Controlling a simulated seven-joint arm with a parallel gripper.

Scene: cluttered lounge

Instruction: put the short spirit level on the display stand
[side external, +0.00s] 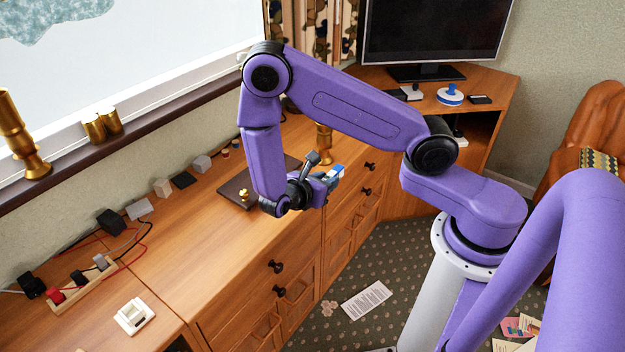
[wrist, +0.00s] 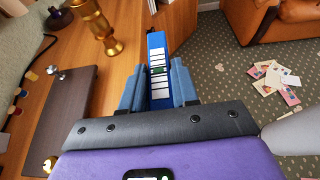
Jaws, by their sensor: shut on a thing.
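The short spirit level is a blue bar with a white, striped face in the wrist view (wrist: 156,62). It is gripped between the two blue fingers of my gripper (wrist: 157,88) and points away from the wrist. In the side view the level (side external: 337,171) shows as a small blue and white piece at my gripper (side external: 325,180), above the front edge of the wooden cabinet. A flat dark brown board with small metal knobs, which looks like the display stand (wrist: 62,115), lies on the cabinet top, left of my gripper. In the side view the board (side external: 234,193) is partly hidden by my arm.
A brass candlestick (wrist: 98,25) stands beyond the board, close to the level's left. Small blocks (side external: 162,187) and cables (side external: 125,245) line the window side of the cabinet top (side external: 190,255). The cabinet top in front of the board is clear. Papers (side external: 366,300) lie on the carpet.

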